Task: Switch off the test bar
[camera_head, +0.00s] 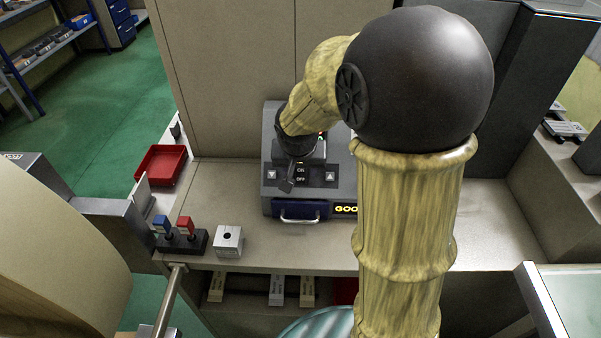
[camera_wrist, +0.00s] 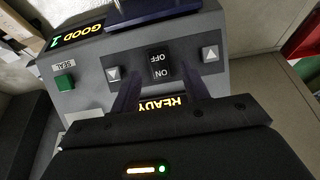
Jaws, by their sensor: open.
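A grey machine (camera_head: 269,150) stands on the bench. Its front panel has a black ON/OFF rocker switch (camera_head: 301,175) between a down-arrow button (camera_head: 272,175) and an up-arrow button (camera_head: 330,176). In the wrist view the panel is upside down, with the switch (camera_wrist: 160,66) just beyond my fingertips. I cannot tell which side of the rocker is pressed. A lit READY display (camera_wrist: 160,103) and a lit GOOD display (camera_wrist: 80,36) also show there. My gripper (camera_wrist: 160,86) is open and empty, its fingers pointing at the panel. In the head view my gripper (camera_head: 289,180) partly hides the panel.
A green SEAL button (camera_wrist: 65,82) is on the same panel. A silver block with a hole (camera_head: 228,242) and a black holder with blue and red tags (camera_head: 182,241) stand left on the bench. A red tray (camera_head: 161,165) is behind them. Bare bench lies right of the machine.

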